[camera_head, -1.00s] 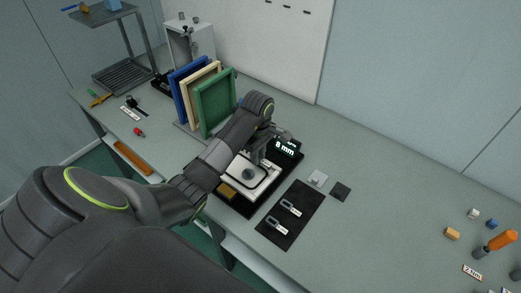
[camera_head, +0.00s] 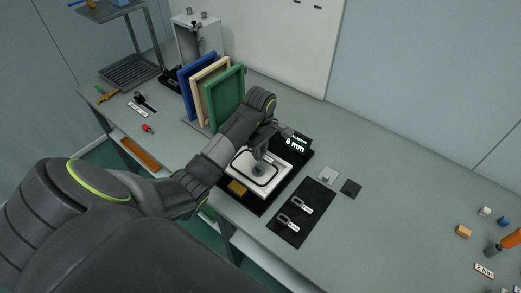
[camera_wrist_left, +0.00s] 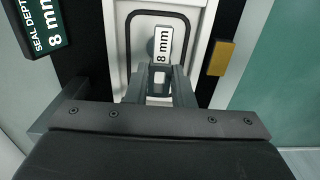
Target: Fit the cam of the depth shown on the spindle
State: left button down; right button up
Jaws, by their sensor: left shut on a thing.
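My left gripper (camera_head: 261,158) is shut on a cam whose white tag (camera_wrist_left: 162,45) reads 8 mm in the left wrist view. The cam is low over the middle of the white panel with a black seal loop (camera_head: 240,168). A round grey part (camera_wrist_left: 152,46) shows behind the tag; the spindle itself is mostly hidden, and I cannot tell whether the cam is around it. The display (camera_head: 295,143) reads 8 mm; it also shows in the left wrist view (camera_wrist_left: 40,28). Two other tagged cams (camera_head: 302,205) (camera_head: 288,222) lie on a black mat (camera_head: 314,196).
Blue, cream and green framed panels (camera_head: 226,96) stand upright behind my left arm. A brass block (camera_head: 237,187) sits at the fixture's near corner. A light plate (camera_head: 328,174) and a dark square (camera_head: 351,189) lie right of the fixture. The table's right middle is clear.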

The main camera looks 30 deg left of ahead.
aim_at(260, 168)
pick_arm(q)
notch_tip(260, 168, down, 3)
jog(key=shift+f+b, duration=0.1)
jog(key=shift+b, duration=1.1)
jog(key=shift+f+b, duration=0.6)
jog(key=shift+f, duration=0.25)
jog(key=shift+b, duration=0.75)
jog(key=shift+f+b, duration=1.55)
jog(key=shift+b, duration=0.1)
jog(key=c, duration=1.2)
grip_release()
jog(key=shift+o, duration=0.2)
jog(key=shift+r, duration=0.1)
